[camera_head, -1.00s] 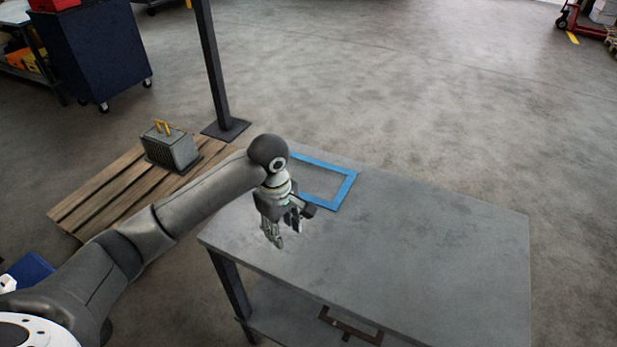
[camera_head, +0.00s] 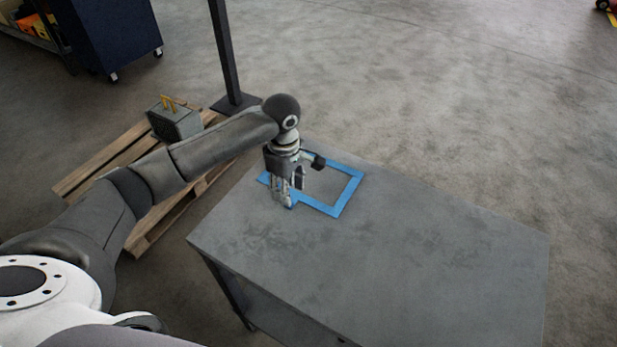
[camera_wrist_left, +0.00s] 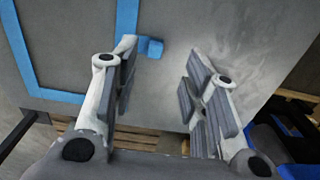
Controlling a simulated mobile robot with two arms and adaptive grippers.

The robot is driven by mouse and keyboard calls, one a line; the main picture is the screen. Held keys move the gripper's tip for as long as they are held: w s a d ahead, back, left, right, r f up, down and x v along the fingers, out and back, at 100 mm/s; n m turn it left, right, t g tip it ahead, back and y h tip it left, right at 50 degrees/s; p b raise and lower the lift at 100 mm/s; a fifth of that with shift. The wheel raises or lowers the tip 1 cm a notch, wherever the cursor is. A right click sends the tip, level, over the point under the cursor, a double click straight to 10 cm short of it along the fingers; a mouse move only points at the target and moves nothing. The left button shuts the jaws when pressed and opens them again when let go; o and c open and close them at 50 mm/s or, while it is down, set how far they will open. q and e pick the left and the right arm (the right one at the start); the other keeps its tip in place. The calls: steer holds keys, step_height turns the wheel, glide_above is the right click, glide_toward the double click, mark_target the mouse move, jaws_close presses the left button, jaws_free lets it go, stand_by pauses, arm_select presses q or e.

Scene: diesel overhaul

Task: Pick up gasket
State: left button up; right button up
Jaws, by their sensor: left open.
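The gasket is a flat blue rectangular frame (camera_head: 349,190) lying on the grey table (camera_head: 400,255) near its far left corner. My left gripper (camera_head: 289,194) points down over the gasket's near left side and hides part of it. In the left wrist view, the gasket's strips (camera_wrist_left: 18,42) fill the left side, and a small blue tab (camera_wrist_left: 151,47) sticks out from one strip. The left gripper (camera_wrist_left: 162,75) is open and empty there, with the tab near the left finger's tip, between the fingers' lines. I cannot tell the height above the table. My right gripper is out of view.
A wooden pallet (camera_head: 100,172) holding a grey finned block (camera_head: 175,122) stands left of the table, behind my left arm. A dark post (camera_head: 225,60) rises beyond it. A blue cabinet (camera_head: 105,30) stands at the back left. The table's right part is clear.

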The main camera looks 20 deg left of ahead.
arm_select(q)
steer(key=shift+f, duration=0.3)
steer(key=shift+w+f, duration=0.15)
steer(key=shift+f, duration=0.2)
steer(key=f, duration=0.1)
steer(key=f+p, duration=0.1)
steer(key=f, duration=0.2)
steer(key=shift+w+a+f, duration=0.15)
steer(key=shift+a+f, duration=0.15)
steer(key=shift+c, duration=1.1)
jaws_close()
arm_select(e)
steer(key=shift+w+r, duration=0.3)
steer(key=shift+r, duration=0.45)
